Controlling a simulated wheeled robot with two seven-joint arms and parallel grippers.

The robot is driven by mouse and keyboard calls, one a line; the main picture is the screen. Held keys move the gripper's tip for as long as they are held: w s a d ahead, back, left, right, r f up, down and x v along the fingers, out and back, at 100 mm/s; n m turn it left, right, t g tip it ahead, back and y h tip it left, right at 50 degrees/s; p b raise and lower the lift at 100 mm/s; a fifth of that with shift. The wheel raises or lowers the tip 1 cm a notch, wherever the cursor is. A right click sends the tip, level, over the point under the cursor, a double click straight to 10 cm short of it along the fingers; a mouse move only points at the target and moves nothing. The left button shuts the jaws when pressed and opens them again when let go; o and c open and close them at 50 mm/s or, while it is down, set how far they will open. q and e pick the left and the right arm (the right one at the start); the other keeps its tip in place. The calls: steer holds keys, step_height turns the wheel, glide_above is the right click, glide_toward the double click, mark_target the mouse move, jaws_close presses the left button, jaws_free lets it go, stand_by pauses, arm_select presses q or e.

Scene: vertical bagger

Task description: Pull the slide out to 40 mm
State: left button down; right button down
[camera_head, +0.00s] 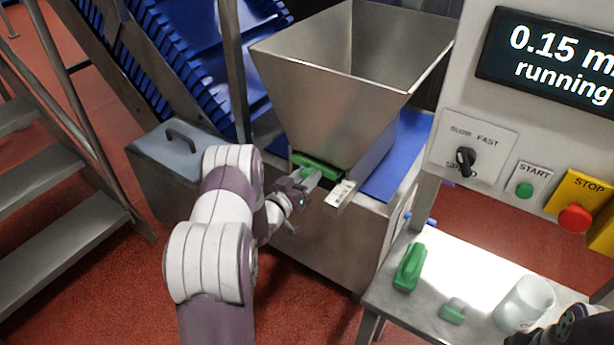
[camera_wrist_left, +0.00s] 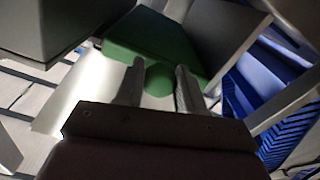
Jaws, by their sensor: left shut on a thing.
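The slide is a green block (camera_head: 318,165) at the foot of the steel hopper (camera_head: 345,85). In the left wrist view the green block (camera_wrist_left: 155,40) has a round green knob (camera_wrist_left: 158,80) on its near side. My left gripper (camera_head: 306,178) is at the slide, with its two fingers (camera_wrist_left: 158,88) on either side of the knob, shut on it. A pale scale plate (camera_head: 341,193) with small marks sits just right of the gripper; its marks are too small to read. A dark part of my right arm shows at the lower right; its fingertips cannot be made out.
The panel display (camera_head: 555,60) reads "0.15 m", cut off, and "running". A speed knob (camera_head: 465,160), START button (camera_head: 525,190) and red STOP button (camera_head: 575,218) are below. A side table (camera_head: 385,290) holds green pieces (camera_head: 409,268) and a white cup (camera_head: 525,303). Stairs stand left.

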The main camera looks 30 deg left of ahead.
arm_select(q)
steer(key=s+p, duration=0.1)
steer(key=s, duration=0.3)
steer(key=shift+f, duration=0.2)
steer(key=c, duration=0.7)
jaws_free()
steer(key=shift+w+a, duration=0.1)
steer(key=shift+r, duration=0.1)
steer(key=s+a+p, duration=0.1)
steer(key=s, duration=1.1)
steer(key=shift+s, duration=0.35)
